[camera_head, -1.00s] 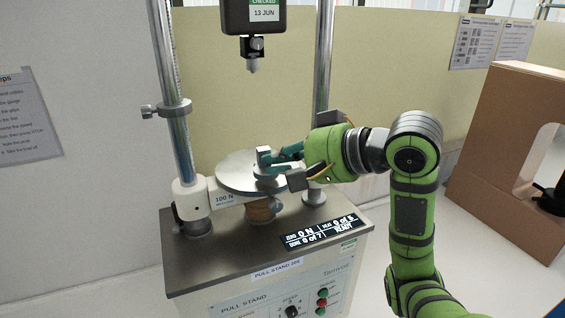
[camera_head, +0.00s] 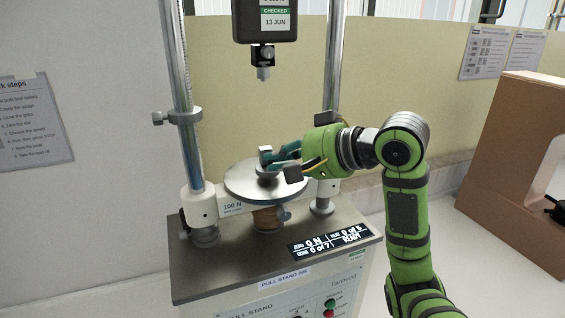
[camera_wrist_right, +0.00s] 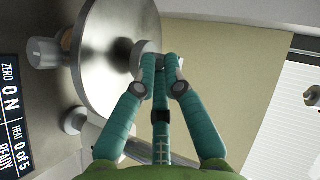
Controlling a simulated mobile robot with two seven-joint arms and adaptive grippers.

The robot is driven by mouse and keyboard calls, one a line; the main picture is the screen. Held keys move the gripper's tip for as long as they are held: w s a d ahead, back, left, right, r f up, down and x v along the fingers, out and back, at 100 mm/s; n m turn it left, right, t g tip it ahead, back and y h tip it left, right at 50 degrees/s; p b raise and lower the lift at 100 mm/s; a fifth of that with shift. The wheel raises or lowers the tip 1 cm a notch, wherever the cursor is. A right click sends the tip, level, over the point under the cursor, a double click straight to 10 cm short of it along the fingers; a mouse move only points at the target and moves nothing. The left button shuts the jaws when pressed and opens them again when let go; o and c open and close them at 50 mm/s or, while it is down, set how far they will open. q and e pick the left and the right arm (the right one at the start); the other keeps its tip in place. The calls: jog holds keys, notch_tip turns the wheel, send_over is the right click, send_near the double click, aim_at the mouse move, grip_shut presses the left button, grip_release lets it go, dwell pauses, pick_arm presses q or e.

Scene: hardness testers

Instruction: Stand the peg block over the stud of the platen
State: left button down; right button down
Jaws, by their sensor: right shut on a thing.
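The platen (camera_head: 240,186) is a round, shiny metal disc on the pull stand, and it shows large at the left of the wrist view (camera_wrist_right: 105,30). My right gripper (camera_head: 270,158) reaches in from the right and is shut on the peg block (camera_head: 265,150), a small pale grey piece over the platen. In the right wrist view the peg block (camera_wrist_right: 141,52) shows between the fingertips, in front of the disc's edge. I cannot tell whether it touches the platen. The stud cannot be made out. My left gripper is not in view.
A dark gauge (camera_head: 264,20) with a hanging grip is above the platen. Upright metal posts (camera_head: 182,90) flank it, the left one carrying a clamp (camera_head: 178,117). A display (camera_head: 322,240) is on the stand's front edge. A brown cabinet (camera_head: 505,150) stands at the right.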

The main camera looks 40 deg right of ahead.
jog(key=shift+w+d+f, duration=0.1)
jog(key=shift+w+d, duration=0.05)
jog(key=shift+w, duration=0.5)
jog(key=shift+f, duration=0.35)
jog(key=shift+f, duration=0.1)
jog(key=shift+s, duration=0.15)
dwell(0.9)
dwell(0.4)
jog(key=c, duration=1.3)
grip_release()
jog(key=shift+o, duration=0.2)
jog(key=v, duration=1.2)
